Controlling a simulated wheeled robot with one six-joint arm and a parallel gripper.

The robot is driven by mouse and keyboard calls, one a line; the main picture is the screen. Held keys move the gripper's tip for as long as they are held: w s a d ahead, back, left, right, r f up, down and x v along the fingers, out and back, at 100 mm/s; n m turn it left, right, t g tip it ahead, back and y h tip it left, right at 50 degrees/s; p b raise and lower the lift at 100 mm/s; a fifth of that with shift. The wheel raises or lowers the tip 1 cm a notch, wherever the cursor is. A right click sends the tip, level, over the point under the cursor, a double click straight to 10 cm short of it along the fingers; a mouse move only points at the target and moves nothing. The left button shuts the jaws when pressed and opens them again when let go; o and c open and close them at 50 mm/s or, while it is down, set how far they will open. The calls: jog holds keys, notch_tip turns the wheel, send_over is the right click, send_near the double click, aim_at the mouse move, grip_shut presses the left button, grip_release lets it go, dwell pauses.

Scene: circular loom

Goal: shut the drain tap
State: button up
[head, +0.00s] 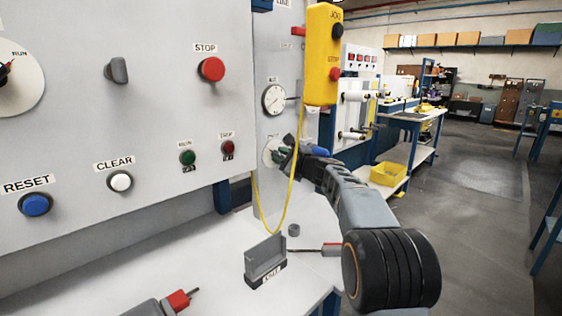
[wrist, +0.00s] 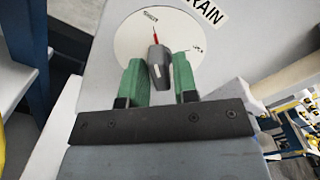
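The drain tap is a dark grey handle (wrist: 160,70) with a red pointer, on a round white dial (wrist: 128,42) under a label ending in "RAIN". In the wrist view the pointer is directed up toward a small mark at the dial's top; another mark is at the right. My gripper (wrist: 160,78) has its green fingers apart, one on each side of the handle. The gaps are narrow and contact is hard to judge. In the head view my gripper (head: 284,156) is at the dial (head: 268,150), hiding most of the handle.
A gauge (head: 274,99) is above the dial. A grey holder (head: 265,262) and a screwdriver (head: 328,250) are on the white bench (head: 205,260) below.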

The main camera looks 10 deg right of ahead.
jog(key=shift+o, duration=1.3)
jog(key=shift+s, duration=0.1)
jog(key=b, duration=0.3)
send_near(282, 157)
jog(key=shift+x, duration=1.4)
jog(key=shift+s+a+r, duration=0.1)
jog(key=shift+a+r, duration=0.05)
